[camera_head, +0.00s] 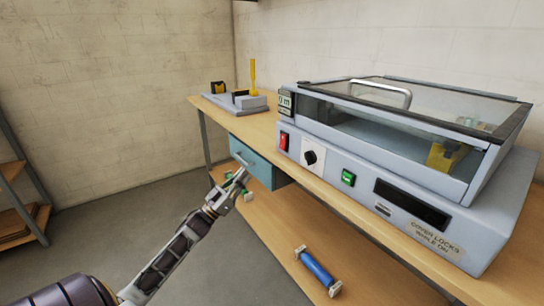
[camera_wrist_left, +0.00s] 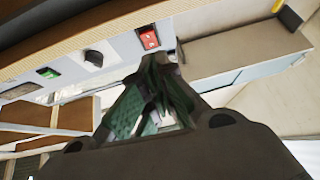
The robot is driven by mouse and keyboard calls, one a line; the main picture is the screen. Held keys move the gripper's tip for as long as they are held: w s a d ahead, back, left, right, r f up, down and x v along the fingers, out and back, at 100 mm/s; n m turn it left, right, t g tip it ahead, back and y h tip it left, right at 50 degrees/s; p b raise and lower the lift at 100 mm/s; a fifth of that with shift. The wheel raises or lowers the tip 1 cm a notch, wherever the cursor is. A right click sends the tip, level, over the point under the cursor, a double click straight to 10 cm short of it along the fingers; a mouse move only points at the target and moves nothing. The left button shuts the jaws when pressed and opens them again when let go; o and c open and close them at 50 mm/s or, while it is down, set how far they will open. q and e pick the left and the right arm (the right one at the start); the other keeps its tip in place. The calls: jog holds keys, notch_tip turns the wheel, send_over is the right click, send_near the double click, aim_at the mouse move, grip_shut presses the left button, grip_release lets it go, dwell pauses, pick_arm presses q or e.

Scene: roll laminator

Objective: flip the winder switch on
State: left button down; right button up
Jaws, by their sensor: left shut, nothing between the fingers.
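The laminator (camera_head: 400,170) stands on the bench with a red rocker switch (camera_head: 284,141), a black knob (camera_head: 310,157) and a green switch (camera_head: 348,178) on its front panel. No readable label shows which one is the winder switch. The red switch (camera_wrist_left: 148,38), knob (camera_wrist_left: 93,57) and green switch (camera_wrist_left: 47,72) also show in the left wrist view. My left gripper (camera_head: 241,176) is shut and empty, in front of the bench, left of and below the red switch. It appears apart from the panel. My right gripper is not in view.
A blue drawer front (camera_head: 256,164) hangs under the bench top behind my left gripper. A grey device with a yellow lever (camera_head: 253,76) stands at the bench's far end. A blue roller (camera_head: 317,268) lies on the lower shelf. The clear cover (camera_head: 420,100) has a metal handle.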

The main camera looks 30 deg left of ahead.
pick_arm(q)
jog(key=shift+s+d+r+m+h, duration=0.3)
jog(key=shift+r+h, duration=0.15)
jog(key=shift+r, duration=0.1)
jog(key=shift+s+d+r+m+h, duration=0.15)
jog(key=shift+r+m+h, duration=0.15)
jog(key=shift+r+h, duration=0.2)
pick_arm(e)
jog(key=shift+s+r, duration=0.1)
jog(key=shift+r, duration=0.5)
pick_arm(q)
jog(key=shift+w+r, duration=0.1)
jog(key=shift+w, duration=0.05)
jog(key=b, duration=0.2)
send_near(282, 139)
jog(key=shift+r, duration=1.75)
jog(key=w, duration=0.1)
jog(key=w+d, duration=0.1)
jog(key=w+b, duration=0.1)
jog(key=shift+w+d+f+y, duration=0.1)
jog(key=shift+d+f+y, duration=0.15)
jog(key=shift+d+f, duration=0.1)
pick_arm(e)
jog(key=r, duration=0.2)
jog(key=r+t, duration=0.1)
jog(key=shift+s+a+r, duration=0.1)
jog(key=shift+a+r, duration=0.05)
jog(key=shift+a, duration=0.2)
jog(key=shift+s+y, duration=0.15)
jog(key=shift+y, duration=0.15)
